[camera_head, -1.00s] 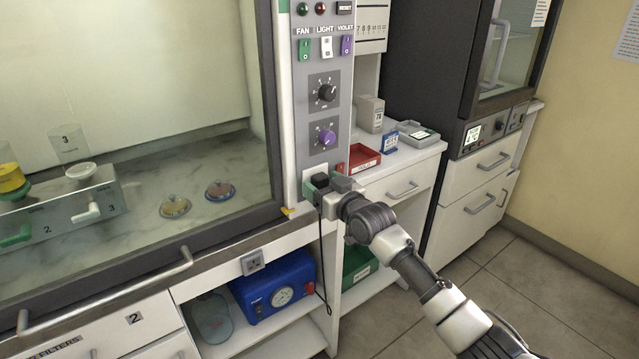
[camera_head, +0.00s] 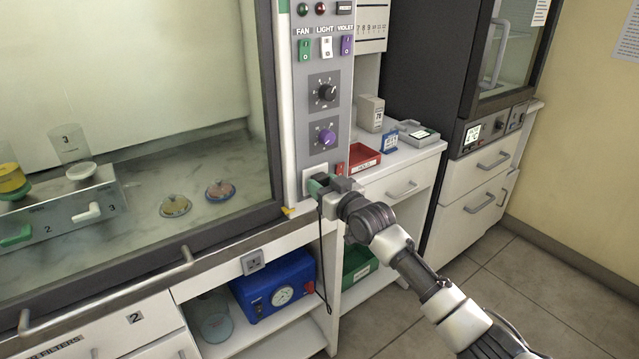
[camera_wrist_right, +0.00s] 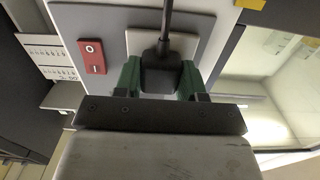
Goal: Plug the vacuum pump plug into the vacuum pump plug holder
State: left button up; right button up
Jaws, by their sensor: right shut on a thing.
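My right gripper (camera_head: 322,184) is in front of the panel beside the hood, with its green fingertips shut on the black vacuum pump plug (camera_wrist_right: 160,77). In the wrist view the plug sits between the two fingertips, with its cord running up the picture. A white square socket plate (camera_wrist_right: 190,45) is right behind the plug; in the head view the plate (camera_head: 314,171) shows just above the gripper. I cannot tell whether the plug touches it. A grey socket (camera_head: 253,261), perhaps the plug holder, is on the rail below the hood. My left gripper is not in view.
The blue vacuum pump (camera_head: 275,285) stands on the shelf below, and a black cord (camera_head: 322,255) hangs beside it. A red rocker switch (camera_wrist_right: 92,55) is beside the plate. A red tray (camera_head: 362,160) is on the counter to the right.

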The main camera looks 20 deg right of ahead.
jog(key=shift+s+p, duration=0.2)
jog(key=shift+p, duration=0.15)
jog(key=shift+p+v, duration=0.9)
jog(key=shift+v, duration=0.4)
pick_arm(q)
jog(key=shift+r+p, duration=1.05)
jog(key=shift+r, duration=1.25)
pick_arm(e)
jog(key=shift+v, duration=1.55)
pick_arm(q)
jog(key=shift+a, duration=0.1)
